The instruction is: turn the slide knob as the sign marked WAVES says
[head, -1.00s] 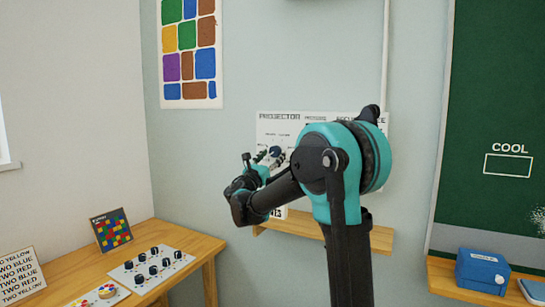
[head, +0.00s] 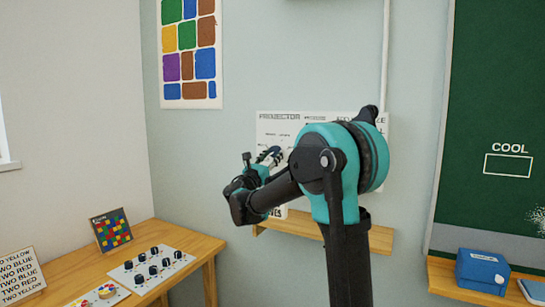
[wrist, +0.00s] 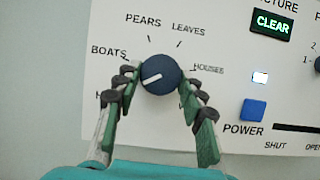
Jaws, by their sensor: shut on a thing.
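The slide knob (wrist: 161,74) is a round dark blue dial on a white panel. Its white pointer line points left and slightly down. Labels PEARS, LEAVES, BOATS and one like HOUSES ring it; a label at lower left is mostly hidden by my finger. My gripper (wrist: 160,83) has its fingers on either side of the knob and is shut on it. In the head view my gripper (head: 268,158) is at the projector panel (head: 325,121), with my arm covering much of the panel. I cannot read a sign marked WAVES in either view.
The panel also has a lit CLEAR display (wrist: 272,24), a blue POWER button (wrist: 254,110) and a slot (wrist: 297,128) marked SHUT. A wooden shelf (head: 380,239) is below the panel. A table with a knob board (head: 152,270) is at left; a blue box (head: 483,270) is at right.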

